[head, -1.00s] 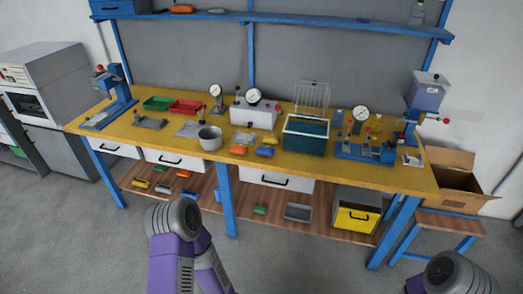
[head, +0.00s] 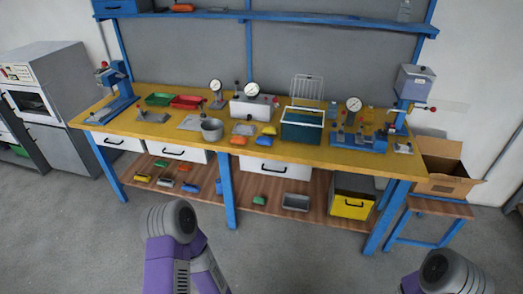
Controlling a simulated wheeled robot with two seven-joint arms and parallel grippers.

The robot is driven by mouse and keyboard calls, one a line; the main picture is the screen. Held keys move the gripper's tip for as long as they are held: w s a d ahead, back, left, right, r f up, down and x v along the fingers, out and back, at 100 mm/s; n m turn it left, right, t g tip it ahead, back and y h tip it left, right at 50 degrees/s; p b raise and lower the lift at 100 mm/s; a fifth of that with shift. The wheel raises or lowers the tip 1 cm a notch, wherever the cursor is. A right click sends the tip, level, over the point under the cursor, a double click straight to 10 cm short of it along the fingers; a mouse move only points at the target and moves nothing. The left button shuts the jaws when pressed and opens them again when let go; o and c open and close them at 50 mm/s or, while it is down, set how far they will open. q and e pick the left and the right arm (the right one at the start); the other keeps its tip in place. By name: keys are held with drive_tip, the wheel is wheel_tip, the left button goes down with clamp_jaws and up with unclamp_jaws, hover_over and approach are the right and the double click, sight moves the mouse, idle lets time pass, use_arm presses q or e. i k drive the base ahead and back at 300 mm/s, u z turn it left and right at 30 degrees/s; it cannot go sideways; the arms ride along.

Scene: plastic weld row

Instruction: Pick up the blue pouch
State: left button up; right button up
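A small blue pouch (head: 264,140) lies on the yellow top of the workbench (head: 130,130), near its middle front. An orange pouch (head: 238,141) is to its left, and a yellow one (head: 269,130) is just behind it. A grey flat piece (head: 243,129) lies behind the orange pouch. Another small blue item (head: 218,187) is on the lower wooden shelf, partly behind a bench leg. My purple and grey arm links show at the bottom left and bottom right. Neither gripper shows in the head view.
A grey metal cup (head: 212,129) stands left of the pouches, and a teal-and-white bin (head: 302,126) stands to the right. A gauge fixture (head: 358,138) is farther right. An open cardboard box (head: 445,180) sits beside the bench. Grey floor in front is clear.

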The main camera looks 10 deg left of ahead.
sight(266, 141)
drive_tip(key=u, duration=1.3)
drive_tip(key=i, duration=1.25)
drive_tip(key=z, duration=0.85)
drive_tip(key=i, duration=0.8)
drive_tip(key=z, duration=0.9)
